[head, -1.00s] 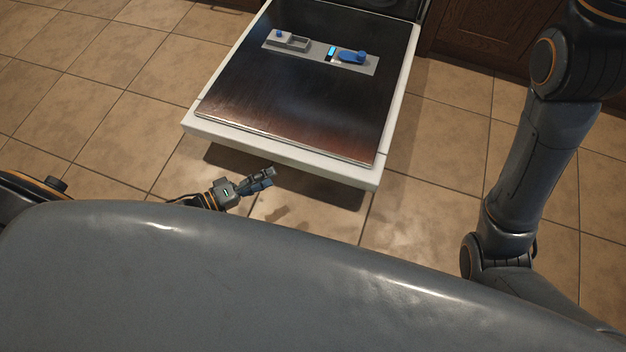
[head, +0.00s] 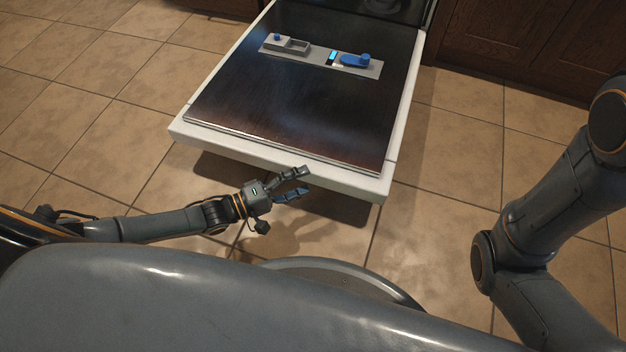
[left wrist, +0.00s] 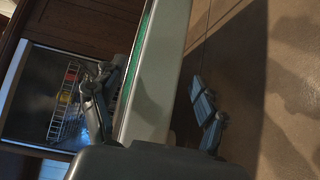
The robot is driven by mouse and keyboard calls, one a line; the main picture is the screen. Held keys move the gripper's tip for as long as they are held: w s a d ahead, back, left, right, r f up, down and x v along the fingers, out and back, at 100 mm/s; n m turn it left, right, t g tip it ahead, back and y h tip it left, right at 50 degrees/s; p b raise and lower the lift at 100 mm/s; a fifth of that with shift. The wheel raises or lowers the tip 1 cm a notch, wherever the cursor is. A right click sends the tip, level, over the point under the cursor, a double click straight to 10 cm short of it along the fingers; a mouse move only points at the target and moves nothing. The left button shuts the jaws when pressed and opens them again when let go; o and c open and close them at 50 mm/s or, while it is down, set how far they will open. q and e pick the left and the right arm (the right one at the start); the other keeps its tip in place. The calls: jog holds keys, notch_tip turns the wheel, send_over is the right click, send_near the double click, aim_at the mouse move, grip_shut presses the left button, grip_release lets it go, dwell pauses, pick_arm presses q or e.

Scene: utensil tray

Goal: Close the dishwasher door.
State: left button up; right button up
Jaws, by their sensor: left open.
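The dishwasher door (head: 300,105) is folded open and lies about flat, with a dark inner panel, a pale rim and a grey dispenser strip. My left gripper (head: 306,181) is open at the door's front edge, one finger overlapping the pale rim in the head view. In the left wrist view, the door's pale edge (left wrist: 155,75) runs between the two spread fingers of the gripper (left wrist: 150,105). I cannot tell whether a finger touches it. My right arm shows at the right, but its gripper is out of view.
The open dishwasher interior with a rack (left wrist: 68,105) holding coloured items shows in the left wrist view. Dark wooden cabinets (head: 520,45) stand at the back right. The tiled floor (head: 85,115) is clear on both sides of the door.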

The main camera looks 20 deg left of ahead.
aim_at(310, 179)
pick_arm(q)
jog(key=shift+b+x, duration=0.5)
jog(key=shift+x, duration=1.25)
